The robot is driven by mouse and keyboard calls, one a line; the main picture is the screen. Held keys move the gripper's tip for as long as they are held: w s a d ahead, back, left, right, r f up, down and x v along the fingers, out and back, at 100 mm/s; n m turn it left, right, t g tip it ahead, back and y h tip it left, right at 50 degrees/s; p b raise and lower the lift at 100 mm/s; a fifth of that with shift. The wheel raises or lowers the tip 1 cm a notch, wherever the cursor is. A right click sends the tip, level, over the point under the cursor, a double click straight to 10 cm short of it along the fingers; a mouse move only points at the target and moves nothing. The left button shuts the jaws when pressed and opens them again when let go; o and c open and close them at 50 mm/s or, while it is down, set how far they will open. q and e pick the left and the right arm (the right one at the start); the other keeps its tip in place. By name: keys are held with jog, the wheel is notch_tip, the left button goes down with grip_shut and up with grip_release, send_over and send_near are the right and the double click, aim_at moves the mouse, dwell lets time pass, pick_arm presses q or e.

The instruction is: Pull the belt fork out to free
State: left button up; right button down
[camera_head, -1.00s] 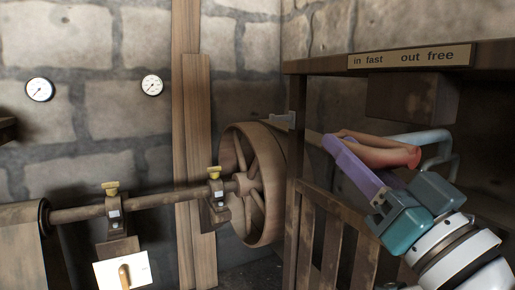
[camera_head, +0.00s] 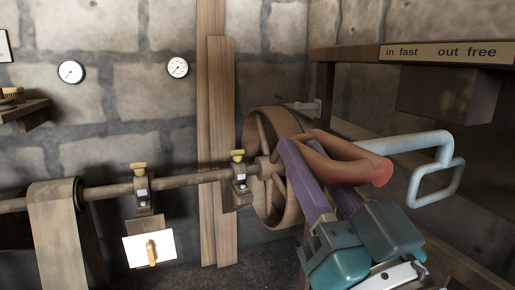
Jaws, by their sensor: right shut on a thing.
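The belt fork shows as a pale grey-blue bar (camera_head: 405,142) with a bent loop at its right end and a brown-orange grip with a red end (camera_head: 345,162). My right gripper (camera_head: 305,150), with purple fingers and a teal body, is shut on the grip from the lower right, in front of the wooden pulley. The fingers partly hide where they meet the grip. A plate above reads "in fast" and "out free" (camera_head: 438,51). My left gripper is not in view.
The wooden pulley (camera_head: 253,130) sits on a horizontal shaft (camera_head: 110,190) with yellow-capped bearings. A wide belt (camera_head: 55,235) hangs over the shaft at left. A dark timber frame (camera_head: 322,90) stands behind my right gripper. Two gauges (camera_head: 71,71) are on the stone wall.

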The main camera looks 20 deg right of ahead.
jog(key=c, duration=1.1)
grip_release()
jog(key=shift+a, duration=0.15)
jog(key=o, duration=0.4)
jog(key=shift+a, duration=0.2)
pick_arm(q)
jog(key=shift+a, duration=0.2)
pick_arm(e)
jog(key=shift+d, duration=0.1)
jog(key=v, duration=1)
